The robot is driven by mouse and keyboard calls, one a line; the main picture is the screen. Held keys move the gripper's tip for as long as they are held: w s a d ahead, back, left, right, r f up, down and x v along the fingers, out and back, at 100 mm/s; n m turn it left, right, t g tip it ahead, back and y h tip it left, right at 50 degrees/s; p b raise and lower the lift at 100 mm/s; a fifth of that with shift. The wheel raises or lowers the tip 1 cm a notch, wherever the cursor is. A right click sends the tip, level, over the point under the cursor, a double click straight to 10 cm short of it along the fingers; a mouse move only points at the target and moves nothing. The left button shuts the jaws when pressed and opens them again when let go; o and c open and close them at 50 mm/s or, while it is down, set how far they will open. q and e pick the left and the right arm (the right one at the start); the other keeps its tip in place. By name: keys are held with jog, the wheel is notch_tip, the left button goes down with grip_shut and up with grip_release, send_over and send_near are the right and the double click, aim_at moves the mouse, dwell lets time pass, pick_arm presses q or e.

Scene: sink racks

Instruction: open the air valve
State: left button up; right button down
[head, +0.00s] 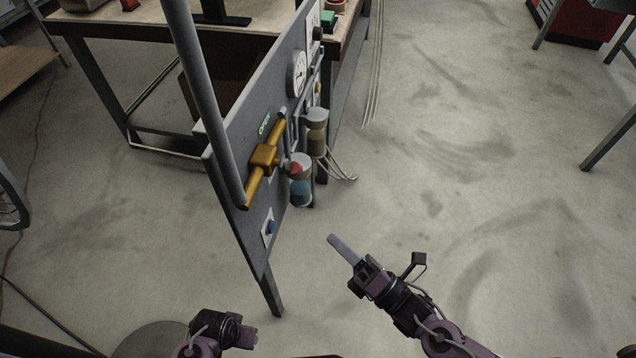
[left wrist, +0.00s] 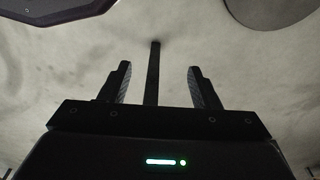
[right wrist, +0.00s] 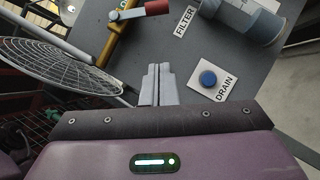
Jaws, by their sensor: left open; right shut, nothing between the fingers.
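The air valve is a brass-yellow body (head: 264,156) on a pipe along the grey upright panel (head: 240,228). Its lever has a red end (head: 298,165) and points out to the right, across the pipe. In the right wrist view the red lever end (right wrist: 157,7) is at the top, beyond my fingertips. My right gripper (head: 334,241) is shut and empty, below and right of the valve, apart from it. It also shows in the right wrist view (right wrist: 158,72). My left gripper (head: 250,337) is low in the head view; the left wrist view (left wrist: 158,82) shows it open and empty.
A blue button (right wrist: 208,78) on a DRAIN plate sits low on the panel. Filter bowls (head: 302,190) and a gauge (head: 297,74) stick out beside the valve. A grey pipe (head: 205,90) rises in front of the panel.

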send_near(292, 167)
jog(key=w+a+f, duration=0.2)
jog(key=w+a, duration=0.2)
jog(key=a, duration=0.1)
pick_arm(q)
jog(key=shift+s+a+f+p, duration=0.1)
jog(key=shift+s+f+p, duration=0.05)
jog(key=shift+f, duration=0.45)
jog(key=shift+s+a+f+p, duration=0.1)
jog(key=shift+s+f+p, duration=0.05)
jog(key=shift+f, duration=0.45)
pick_arm(e)
jog(key=shift+w+d+r+t+h, duration=0.15)
jog(key=shift+w+r+t+h, duration=0.15)
jog(key=shift+w, duration=0.1)
pick_arm(q)
jog(key=shift+w, duration=0.1)
